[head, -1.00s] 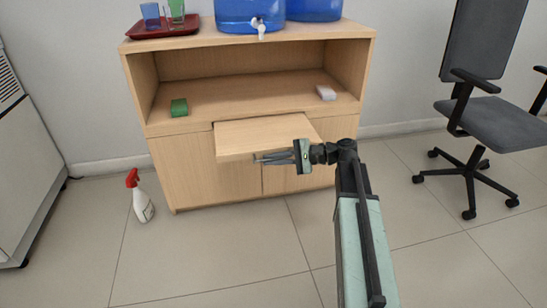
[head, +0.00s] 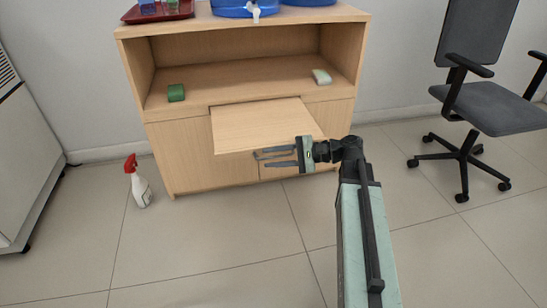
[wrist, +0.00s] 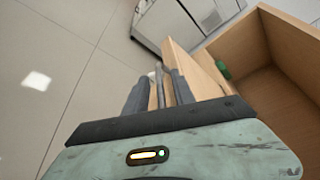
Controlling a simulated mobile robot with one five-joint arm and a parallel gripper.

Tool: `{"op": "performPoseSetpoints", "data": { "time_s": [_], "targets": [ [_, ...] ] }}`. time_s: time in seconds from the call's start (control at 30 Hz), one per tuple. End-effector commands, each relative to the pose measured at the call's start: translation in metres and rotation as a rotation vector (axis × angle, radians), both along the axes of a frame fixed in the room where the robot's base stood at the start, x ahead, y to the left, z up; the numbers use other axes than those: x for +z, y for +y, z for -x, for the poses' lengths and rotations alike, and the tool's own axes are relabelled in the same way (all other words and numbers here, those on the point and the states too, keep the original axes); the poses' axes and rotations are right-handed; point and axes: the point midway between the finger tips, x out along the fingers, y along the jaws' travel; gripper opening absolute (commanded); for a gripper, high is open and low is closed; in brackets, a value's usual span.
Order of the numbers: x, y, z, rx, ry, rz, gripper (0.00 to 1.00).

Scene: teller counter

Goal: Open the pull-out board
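The pull-out board (head: 262,122) is a light wood slab that sticks well out from the front of the wooden cabinet, below its open shelf. It also shows in the wrist view (wrist: 184,62). A thin grey handle bar (wrist: 159,84) is at its front edge. My gripper (head: 268,158) is at that front edge, its fingers pointing left. In the wrist view my two fingers (wrist: 159,88) stand apart, one on each side of the bar, with small gaps visible. The fingers partly hide the handle.
A green item (head: 176,93) and a pale item (head: 322,77) lie on the shelf. A red tray (head: 158,12) and blue containers stand on top. A spray bottle (head: 138,182) stands on the floor at left, an office chair (head: 490,105) at right. The front floor is clear.

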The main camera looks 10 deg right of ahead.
Motion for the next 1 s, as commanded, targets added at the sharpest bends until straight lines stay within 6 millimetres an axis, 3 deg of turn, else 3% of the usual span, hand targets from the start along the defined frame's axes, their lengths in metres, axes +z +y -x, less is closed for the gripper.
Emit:
{"op": "performPoseSetpoints", "data": {
  "time_s": [0.23, 0.5, 0.6, 1.0],
  "targets": [
    [0.004, -0.011, 0.003, -0.002, 0.001, 0.000, 0.31],
    [0.015, -0.059, 0.019, -0.004, -0.001, 0.000, 0.31],
    [0.017, -0.069, 0.023, -0.001, 0.000, 0.001, 0.31],
    [0.016, -0.073, 0.025, -0.002, 0.000, 0.000, 0.31]
  ]
}}
